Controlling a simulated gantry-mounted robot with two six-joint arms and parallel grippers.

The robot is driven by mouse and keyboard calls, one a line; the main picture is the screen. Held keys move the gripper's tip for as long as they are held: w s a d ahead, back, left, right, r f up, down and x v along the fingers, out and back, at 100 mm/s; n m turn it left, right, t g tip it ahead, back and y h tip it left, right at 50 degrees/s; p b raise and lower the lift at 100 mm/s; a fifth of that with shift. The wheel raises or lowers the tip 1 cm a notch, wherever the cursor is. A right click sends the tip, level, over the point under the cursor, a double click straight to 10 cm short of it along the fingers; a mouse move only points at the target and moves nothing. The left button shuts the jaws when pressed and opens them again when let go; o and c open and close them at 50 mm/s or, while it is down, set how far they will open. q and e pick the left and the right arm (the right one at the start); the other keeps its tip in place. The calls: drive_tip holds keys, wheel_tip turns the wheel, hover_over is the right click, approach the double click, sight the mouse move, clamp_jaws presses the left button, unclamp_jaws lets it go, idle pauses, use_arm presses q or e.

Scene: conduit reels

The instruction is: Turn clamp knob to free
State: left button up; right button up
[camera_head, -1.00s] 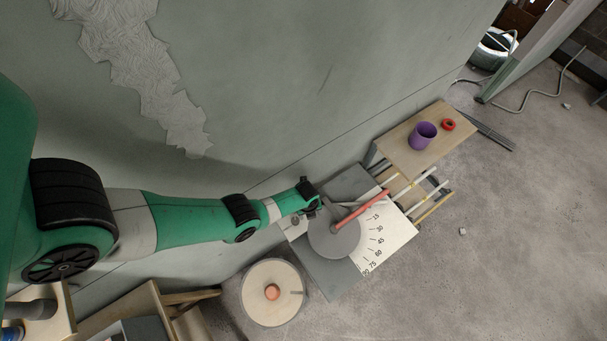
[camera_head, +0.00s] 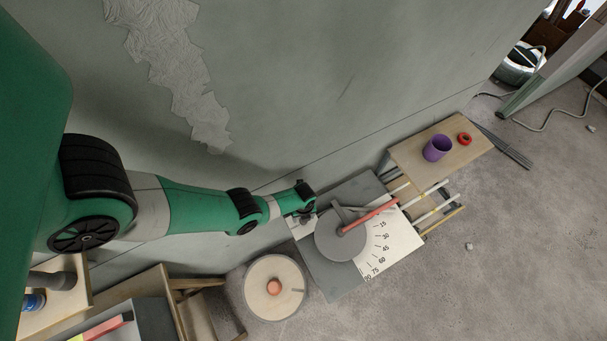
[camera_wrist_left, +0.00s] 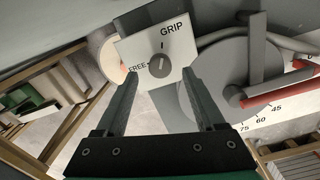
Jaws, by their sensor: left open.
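The clamp knob (camera_wrist_left: 159,66) is a small grey round knob on a white plate (camera_wrist_left: 180,47) marked GRIP above it and FREE to its left. Its pointer looks turned up toward GRIP, though it is small. In the left wrist view my left gripper (camera_wrist_left: 158,80) is open, with one dark finger on each side of the knob's lower part. I see no clear contact, and the height gap is hard to tell. In the head view my left gripper (camera_head: 308,213) is over the plate at the bender's left corner and hides the knob.
Beside the plate is a grey bending disc (camera_head: 328,247) with a red-handled lever (camera_head: 372,216) and an angle scale (camera_head: 395,240). A round reel (camera_head: 262,300) stands in front. A wooden shelf (camera_head: 465,150) holds a purple cup (camera_head: 437,148) and a red ring (camera_head: 464,139).

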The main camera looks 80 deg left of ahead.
use_arm(q)
wheel_tip(320, 180, down, 5)
drive_tip(key=b, duration=0.3)
use_arm(e)
wheel_tip(320, 180, down, 5)
drive_tip(key=shift+r, duration=0.1)
use_arm(q)
drive_tip(key=shift+r, duration=0.1)
drive_tip(key=shift+c, duration=0.3)
clamp_jaws()
